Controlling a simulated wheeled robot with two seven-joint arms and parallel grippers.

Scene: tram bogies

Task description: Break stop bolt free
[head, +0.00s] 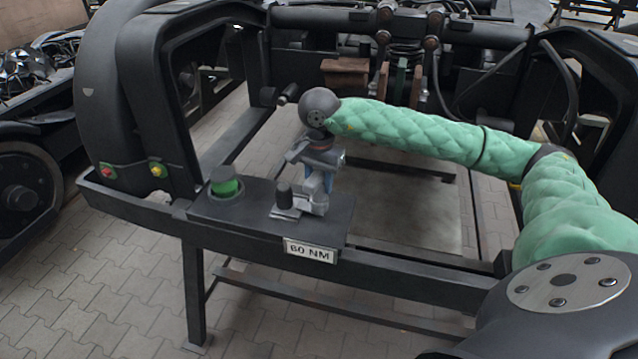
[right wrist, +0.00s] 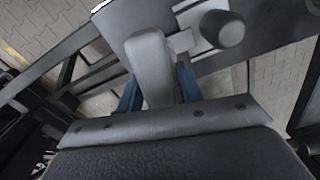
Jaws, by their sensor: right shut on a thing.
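My right gripper (head: 316,172) is above the dark bench plate (head: 262,222) and points down. In the right wrist view its two blue fingers (right wrist: 158,88) are shut on the sides of a grey rounded handle (right wrist: 151,58). In the head view the grey handle (head: 318,198) is partly hidden under the gripper. A short black upright cylinder (head: 284,194) stands beside it on a flat metal piece (head: 286,214); the cylinder also shows in the right wrist view (right wrist: 223,29). I cannot tell which part is the stop bolt. My left gripper is not in view.
A green cylinder with a dark top (head: 226,183) stands at the plate's left. A label (head: 310,251), apparently "60 NM", is on the front edge. Red (head: 107,171) and yellow (head: 157,170) buttons sit on the left rail. The dark bogie frame (head: 480,30) closes off the back.

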